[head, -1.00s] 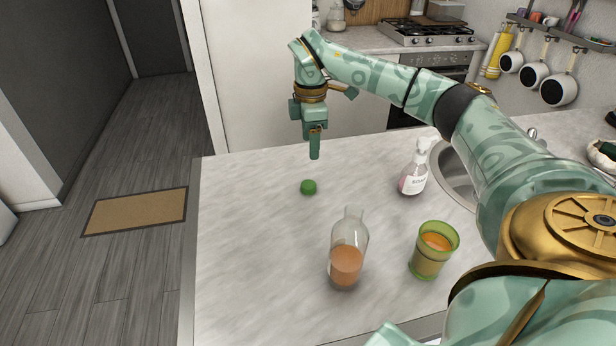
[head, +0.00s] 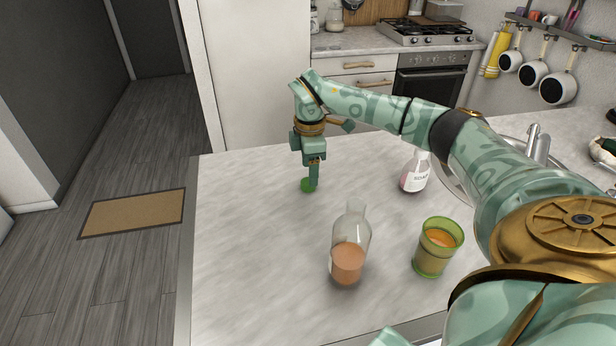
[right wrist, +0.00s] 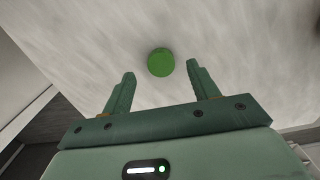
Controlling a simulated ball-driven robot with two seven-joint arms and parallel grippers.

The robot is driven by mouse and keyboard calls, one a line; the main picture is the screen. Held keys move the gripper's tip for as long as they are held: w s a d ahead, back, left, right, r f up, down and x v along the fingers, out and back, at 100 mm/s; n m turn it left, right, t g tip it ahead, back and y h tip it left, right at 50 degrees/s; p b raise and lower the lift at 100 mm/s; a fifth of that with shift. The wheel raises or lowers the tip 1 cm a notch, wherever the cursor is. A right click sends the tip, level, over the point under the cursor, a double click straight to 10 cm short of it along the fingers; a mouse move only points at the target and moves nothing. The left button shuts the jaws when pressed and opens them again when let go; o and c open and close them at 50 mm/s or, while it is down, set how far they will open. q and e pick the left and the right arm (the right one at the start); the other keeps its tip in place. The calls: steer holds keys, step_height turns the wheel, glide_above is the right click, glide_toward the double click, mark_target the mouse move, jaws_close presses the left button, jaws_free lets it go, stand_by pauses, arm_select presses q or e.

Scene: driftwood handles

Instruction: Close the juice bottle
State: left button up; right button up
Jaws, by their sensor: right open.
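The juice bottle (head: 347,262) stands upright and uncapped on the counter, with orange juice in its lower part. A green cap (head: 306,186) lies on the counter beyond the bottle. My right gripper (head: 313,186) points down at the cap and partly covers it in the head view. In the right wrist view the cap (right wrist: 161,62) lies just ahead of the tips of the open right gripper (right wrist: 158,78), roughly centred between them, with nothing held. My left gripper is not in view.
A green glass of juice (head: 437,248) stands right of the bottle. A soap dispenser (head: 415,176), partly behind my right arm, stands by the sink (head: 455,180). The counter's left part (head: 240,240) is clear.

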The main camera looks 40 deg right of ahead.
step_height(320, 180, down, 4)
steer(key=shift+r+b, duration=0.2)
steer(key=shift+b, duration=0.1)
steer(key=shift+r, duration=0.1)
steer(key=c, duration=1)
steer(key=shift+c, duration=0.2)
